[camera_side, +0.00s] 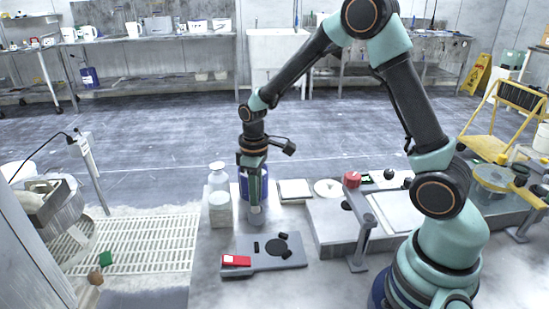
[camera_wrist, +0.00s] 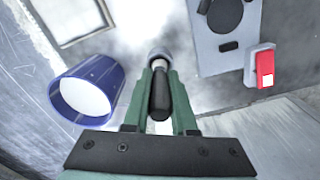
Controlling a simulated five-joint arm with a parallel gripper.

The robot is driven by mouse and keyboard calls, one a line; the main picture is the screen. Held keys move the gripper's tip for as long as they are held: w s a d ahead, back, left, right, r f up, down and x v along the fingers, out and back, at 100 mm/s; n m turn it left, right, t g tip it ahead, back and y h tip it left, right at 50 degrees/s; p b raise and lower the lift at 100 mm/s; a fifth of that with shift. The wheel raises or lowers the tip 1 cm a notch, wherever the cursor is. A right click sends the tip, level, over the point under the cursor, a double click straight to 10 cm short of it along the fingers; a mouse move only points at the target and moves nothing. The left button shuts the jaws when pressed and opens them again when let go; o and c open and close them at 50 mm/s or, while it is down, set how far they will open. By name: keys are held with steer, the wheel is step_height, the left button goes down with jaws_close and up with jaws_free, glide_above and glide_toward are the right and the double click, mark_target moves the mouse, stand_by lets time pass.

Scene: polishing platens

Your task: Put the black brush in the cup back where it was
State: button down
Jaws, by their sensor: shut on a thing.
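My gripper (camera_side: 256,203) points straight down over the bench, and its green fingers also show in the wrist view (camera_wrist: 160,68). It is shut on the black brush (camera_wrist: 160,97), whose dark handle lies between the fingers. A grey rounded piece (camera_wrist: 157,53) shows just past the fingertips; in the side view it is a short grey cylinder (camera_side: 256,216) low over the bench. I cannot tell whether it is the brush's head or a separate holder, or whether it touches the bench. A blue cup (camera_wrist: 85,91) with a white inside stands beside the gripper, partly hidden behind it in the side view (camera_side: 243,187).
White jars (camera_side: 219,208) stand left of the gripper. A grey plate with black round parts (camera_side: 284,243) and a red block (camera_side: 236,261) lies in front. A white square tray (camera_side: 295,191) lies behind. A polishing machine (camera_side: 335,222) stands to the right.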

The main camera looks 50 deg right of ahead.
steer(key=shift+f, duration=1.2)
steer(key=shift+f, duration=0.1)
steer(key=c, duration=0.7)
jaws_free()
step_height(320, 180, up, 11)
steer(key=shift+r, duration=0.2)
steer(key=shift+s+r, duration=0.1)
steer(key=shift+r, duration=0.5)
steer(key=shift+s+a+r+m+t, duration=0.25)
steer(key=shift+s+r+m+t, duration=0.6)
steer(key=shift+s+r, duration=0.95)
steer(key=shift+s+a+r+m+t, duration=0.25)
steer(key=shift+s+r+m+t, duration=0.65)
steer(key=shift+s, duration=1.55)
steer(key=shift+s+a+r+m+t, duration=0.25)
steer(key=shift+s+r+m+t, duration=0.3)
steer(key=shift+s+r+t, duration=0.9)
steer(key=shift+s+r+g, duration=0.15)
steer(key=shift+s+g, duration=0.25)
steer(key=shift+s, duration=0.3)
